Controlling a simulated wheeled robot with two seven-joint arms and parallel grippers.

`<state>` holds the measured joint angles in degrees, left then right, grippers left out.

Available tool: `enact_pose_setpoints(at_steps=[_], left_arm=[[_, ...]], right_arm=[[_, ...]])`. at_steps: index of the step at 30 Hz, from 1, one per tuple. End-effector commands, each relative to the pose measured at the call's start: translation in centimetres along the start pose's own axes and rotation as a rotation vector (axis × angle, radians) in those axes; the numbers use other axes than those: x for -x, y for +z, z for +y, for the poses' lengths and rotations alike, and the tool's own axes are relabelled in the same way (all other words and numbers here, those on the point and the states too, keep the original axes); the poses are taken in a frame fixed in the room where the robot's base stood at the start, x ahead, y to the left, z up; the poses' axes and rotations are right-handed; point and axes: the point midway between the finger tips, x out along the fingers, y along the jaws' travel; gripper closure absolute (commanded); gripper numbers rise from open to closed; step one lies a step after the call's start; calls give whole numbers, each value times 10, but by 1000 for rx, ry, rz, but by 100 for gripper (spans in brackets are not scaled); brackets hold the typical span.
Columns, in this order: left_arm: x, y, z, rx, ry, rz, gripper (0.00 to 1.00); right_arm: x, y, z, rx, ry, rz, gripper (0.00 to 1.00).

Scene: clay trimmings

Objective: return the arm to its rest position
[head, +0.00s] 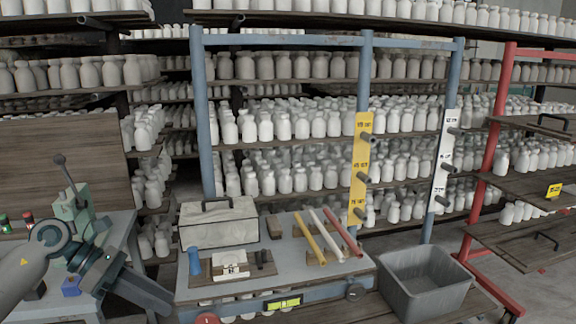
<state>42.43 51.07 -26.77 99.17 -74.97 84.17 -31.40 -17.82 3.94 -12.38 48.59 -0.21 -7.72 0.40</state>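My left arm comes in from the lower left, over the table there. Its dark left gripper (152,294) points right and down, in front of the gap between the left table and the central grey worktable (300,285). The fingers overlap in this view, so I cannot tell whether they are open or shut, and no held thing is visible. My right arm and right gripper are out of view.
A green machine with a lever (75,212) stands on the left table, close behind my arm. The worktable holds a lidded box (218,222), a blue cylinder (194,262) and yellow, white and red rods (309,238). A grey bin (428,285) stands right. Shelves of white bottles fill the back.

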Motion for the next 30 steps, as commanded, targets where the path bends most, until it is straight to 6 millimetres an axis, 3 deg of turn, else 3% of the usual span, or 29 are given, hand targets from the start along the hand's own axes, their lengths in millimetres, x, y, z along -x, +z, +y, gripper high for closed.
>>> enact_pose_setpoints(at_steps=[8,11,13,17,21,26,30], left_arm=[[-72,11,21,375,-171,-376,68],[-103,3,43,628,-240,-575,68],[-124,-12,63,827,-277,-710,68],[-162,-63,100,1198,-311,-927,68],[-199,-128,123,1523,-309,-1087,68],[-241,-208,131,1843,-276,-1220,68],[-278,-278,123,2094,-230,-1307,68]], right_arm=[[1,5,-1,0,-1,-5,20],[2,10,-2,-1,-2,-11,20],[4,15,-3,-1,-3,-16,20],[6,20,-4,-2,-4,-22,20],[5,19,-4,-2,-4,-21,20],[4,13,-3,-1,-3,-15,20],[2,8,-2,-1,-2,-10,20]])
